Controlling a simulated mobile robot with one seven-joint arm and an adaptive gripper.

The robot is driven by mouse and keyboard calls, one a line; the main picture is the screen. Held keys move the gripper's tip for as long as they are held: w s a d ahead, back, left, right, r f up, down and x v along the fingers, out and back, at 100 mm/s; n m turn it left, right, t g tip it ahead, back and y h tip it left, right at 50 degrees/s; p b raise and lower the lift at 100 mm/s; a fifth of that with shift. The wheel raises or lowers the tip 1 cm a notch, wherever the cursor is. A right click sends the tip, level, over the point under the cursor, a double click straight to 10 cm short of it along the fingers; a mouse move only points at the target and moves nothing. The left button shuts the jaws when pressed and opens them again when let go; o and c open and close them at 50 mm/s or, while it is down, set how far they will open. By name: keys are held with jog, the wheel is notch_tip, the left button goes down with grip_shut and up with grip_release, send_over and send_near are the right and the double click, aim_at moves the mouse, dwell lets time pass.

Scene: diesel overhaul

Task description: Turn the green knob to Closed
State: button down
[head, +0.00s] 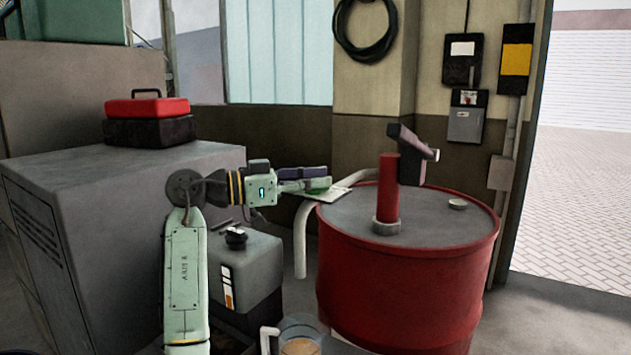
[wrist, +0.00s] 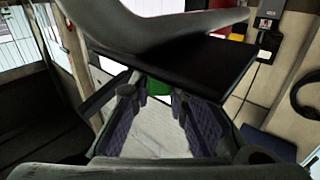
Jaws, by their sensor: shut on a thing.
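The green knob (head: 319,183) shows small at the end of my fingers in the head view, over a pale plate (head: 336,193). My gripper (head: 318,178) reaches it from the left, with its fingers roughly level. In the wrist view the green of the knob (wrist: 158,88) shows between the two fingertips of my gripper (wrist: 154,92), which is shut on it. Parts of my gripper cover much of the knob there. Which way the knob points, and any marks on the plate, are too small to read.
A red drum (head: 405,275) with a pump (head: 388,190) stands right of the knob. A pale bent pipe (head: 301,240) is beside the drum. A grey cabinet (head: 85,190) bearing a red toolbox (head: 147,107) is at left. A clear jug (head: 300,338) stands low in front.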

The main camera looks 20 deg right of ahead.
jog(key=shift+t+b, duration=0.3)
jog(key=shift+b, duration=0.1)
jog(key=n+t+b, duration=0.1)
jog(key=t, duration=0.1)
jog(key=n+t+b, duration=0.1)
jog(key=b, duration=0.1)
jog(key=shift+f+n+t, duration=0.2)
jog(key=shift+n+t, duration=0.2)
jog(key=n+t+y+b, duration=0.1)
jog(key=t, duration=0.1)
jog(key=n+t+y+b, duration=0.1)
jog(key=n+t, duration=0.1)
jog(key=t, duration=0.1)
jog(key=shift+r+n+y, duration=0.1)
jog(key=shift+n+y, duration=0.2)
jog(key=n+t+y+b, duration=0.1)
jog(key=n+t+y, duration=0.3)
jog(key=t, duration=0.1)
jog(key=shift+r+t+y+b, duration=0.15)
jog(key=shift+t+y+b, duration=0.15)
jog(key=shift+b, duration=0.05)
jog(key=shift+w+a+n+t+y, duration=0.1)
jog(key=shift+n+t+y, duration=0.7)
jog(key=shift+n+y, duration=0.75)
jog(key=shift+w+a+n+t+y, duration=0.1)
jog(key=shift+n+t+y, duration=0.9)
jog(key=shift+y, duration=0.85)
jog(key=shift+n, duration=0.25)
